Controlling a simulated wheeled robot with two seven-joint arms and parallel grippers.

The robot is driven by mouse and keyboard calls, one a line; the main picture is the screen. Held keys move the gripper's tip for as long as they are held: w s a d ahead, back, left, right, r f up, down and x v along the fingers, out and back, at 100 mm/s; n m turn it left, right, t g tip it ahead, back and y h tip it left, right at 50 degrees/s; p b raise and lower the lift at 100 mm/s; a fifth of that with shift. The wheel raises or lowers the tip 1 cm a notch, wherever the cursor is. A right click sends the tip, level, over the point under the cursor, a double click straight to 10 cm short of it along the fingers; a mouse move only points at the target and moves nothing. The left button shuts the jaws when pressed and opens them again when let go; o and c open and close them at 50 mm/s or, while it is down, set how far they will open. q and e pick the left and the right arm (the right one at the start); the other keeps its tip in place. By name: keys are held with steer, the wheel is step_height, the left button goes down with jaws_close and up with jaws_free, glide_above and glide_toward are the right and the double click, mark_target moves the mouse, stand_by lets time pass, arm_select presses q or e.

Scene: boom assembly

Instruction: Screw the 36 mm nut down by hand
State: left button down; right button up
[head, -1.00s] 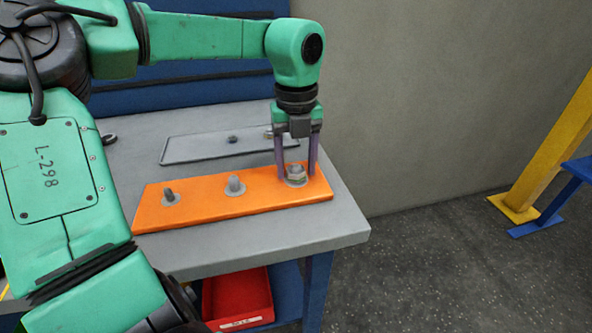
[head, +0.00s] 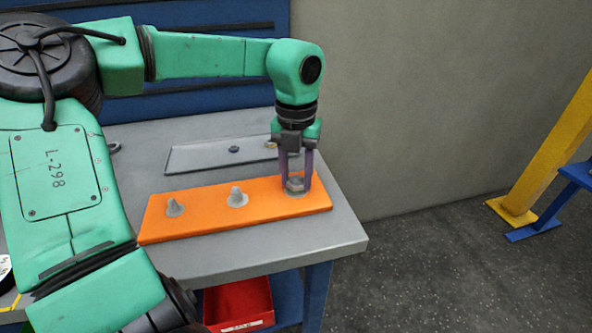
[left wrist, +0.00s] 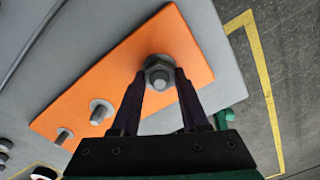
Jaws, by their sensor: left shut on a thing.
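The orange plate (head: 205,220) lies on the grey bench and carries three upright studs. The left stud (head: 174,207) and the middle stud (head: 237,197) stand bare. The 36 mm nut (head: 296,184) sits around the right, thickest stud, low by its washer; the stud's end shows through it in the left wrist view (left wrist: 160,77). My left gripper (head: 297,182) points straight down with its two dark fingers closed on the nut's sides. Whether the nut touches the washer is hard to tell. My right gripper is not in view.
A shallow grey tray (head: 200,160) with small parts lies behind the plate. A red bin (head: 238,303) sits under the bench's front edge. A yellow post (head: 540,160) stands at the right, beyond open floor.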

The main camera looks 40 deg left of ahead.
arm_select(q)
steer(key=shift+r+m+p, duration=0.2)
steer(key=shift+m+p, duration=0.25)
steer(key=shift+m, duration=0.05)
steer(key=shift+m+p, duration=0.55)
steer(key=shift+m, duration=1.55)
steer(key=shift+f+m, duration=0.25)
steer(key=shift+m, duration=0.15)
steer(key=shift+r, duration=0.1)
